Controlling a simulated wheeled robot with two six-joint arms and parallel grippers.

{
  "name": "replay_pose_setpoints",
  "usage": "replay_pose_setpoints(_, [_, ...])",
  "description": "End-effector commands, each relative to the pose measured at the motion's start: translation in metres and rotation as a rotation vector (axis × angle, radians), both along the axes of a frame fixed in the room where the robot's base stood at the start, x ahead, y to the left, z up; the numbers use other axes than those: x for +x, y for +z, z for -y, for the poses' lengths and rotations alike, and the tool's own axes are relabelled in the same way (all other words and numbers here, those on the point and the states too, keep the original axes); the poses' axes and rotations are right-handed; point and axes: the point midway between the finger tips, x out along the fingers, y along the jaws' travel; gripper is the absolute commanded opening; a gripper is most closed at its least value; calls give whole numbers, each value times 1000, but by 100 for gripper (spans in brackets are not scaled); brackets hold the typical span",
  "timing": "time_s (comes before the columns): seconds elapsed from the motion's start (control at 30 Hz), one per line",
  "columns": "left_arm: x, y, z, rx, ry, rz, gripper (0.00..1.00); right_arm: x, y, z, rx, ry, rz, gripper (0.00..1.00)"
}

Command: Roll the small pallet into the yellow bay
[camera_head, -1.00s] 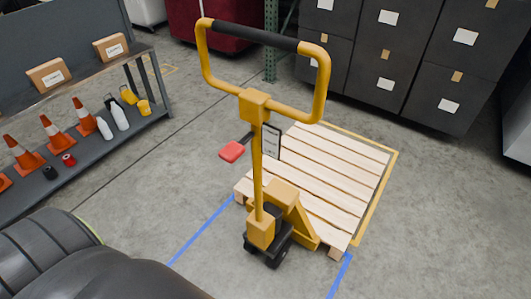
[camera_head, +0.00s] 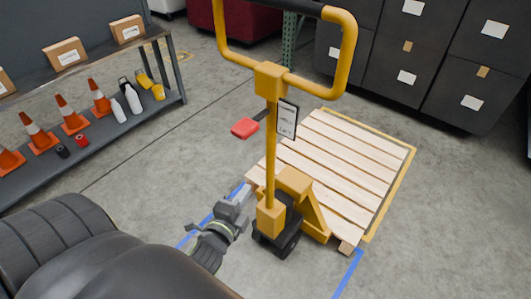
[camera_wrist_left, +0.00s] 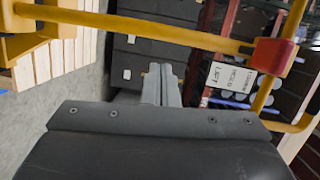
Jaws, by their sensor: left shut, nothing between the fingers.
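The small wooden pallet (camera_head: 345,160) lies flat on the floor, with the yellow pallet jack (camera_head: 270,150) at its near end. The jack's forks are hidden by the pallet. The yellow bay outline (camera_head: 397,193) shows along the pallet's right and far sides. The jack's handle loop (camera_head: 352,50) stands upright, its top cut off by the picture edge. My left gripper (camera_head: 243,192) is shut and empty, left of the jack's mast and apart from it in the head view. The left wrist view shows its closed fingers (camera_wrist_left: 162,82) below a yellow bar. My right gripper is out of view.
Blue tape (camera_head: 348,275) marks the floor beside the jack. A shelf (camera_head: 110,140) with cones, bottles and boxes stands left. Dark cabinets (camera_head: 400,60) stand behind the pallet. A red part (camera_head: 245,128) sticks out left of the mast. Floor is clear right of the pallet.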

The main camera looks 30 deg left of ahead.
Motion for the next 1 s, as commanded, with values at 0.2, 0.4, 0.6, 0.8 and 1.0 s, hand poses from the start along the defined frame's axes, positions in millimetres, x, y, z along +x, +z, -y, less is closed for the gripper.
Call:
replay_pose_setpoints(0.2, [-2,36,1,94,-3,68,0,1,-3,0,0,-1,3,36])
replay_pose_setpoints(0.4, [17,37,-2,97,-5,72,0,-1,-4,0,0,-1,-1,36])
replay_pose_setpoints(0.6, [51,38,-8,97,-5,73,0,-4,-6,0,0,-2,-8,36])
replay_pose_setpoints(0.8, [87,37,-15,96,-5,71,0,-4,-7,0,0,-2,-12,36])
replay_pose_setpoints(1.0, [117,37,-21,95,-4,69,0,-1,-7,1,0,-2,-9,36])
